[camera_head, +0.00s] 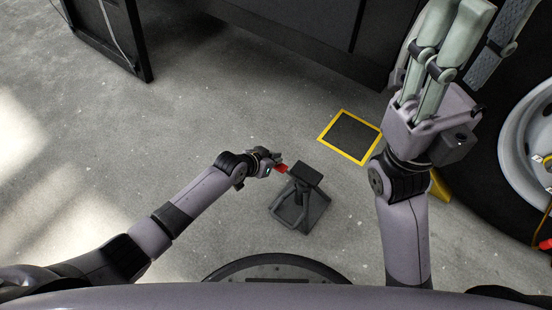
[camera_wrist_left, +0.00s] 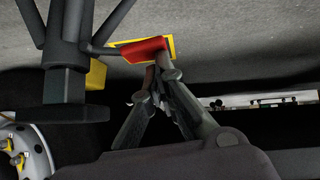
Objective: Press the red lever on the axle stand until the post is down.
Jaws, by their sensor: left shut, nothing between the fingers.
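The dark axle stand (camera_head: 290,213) stands on the floor in the middle of the head view. Its post carries a flat top plate (camera_head: 306,173), which stands above the splayed base. The red lever (camera_head: 282,168) sticks out on the stand's left side. My left gripper (camera_head: 268,162) is shut and empty, with its tips right at the lever. In the left wrist view, the lever's red end (camera_wrist_left: 143,49) shows just beyond my shut fingertips (camera_wrist_left: 165,68); I cannot tell whether they touch. My right gripper (camera_head: 445,55) is raised at upper right, its finger opening unclear.
A yellow-edged dark floor patch (camera_head: 350,135) lies behind the stand. A wheel with a pale rim (camera_head: 527,140) stands at the right, with a yellow wedge (camera_head: 440,186) near it. A dark frame (camera_head: 112,35) stands at upper left. The floor left of the stand is clear.

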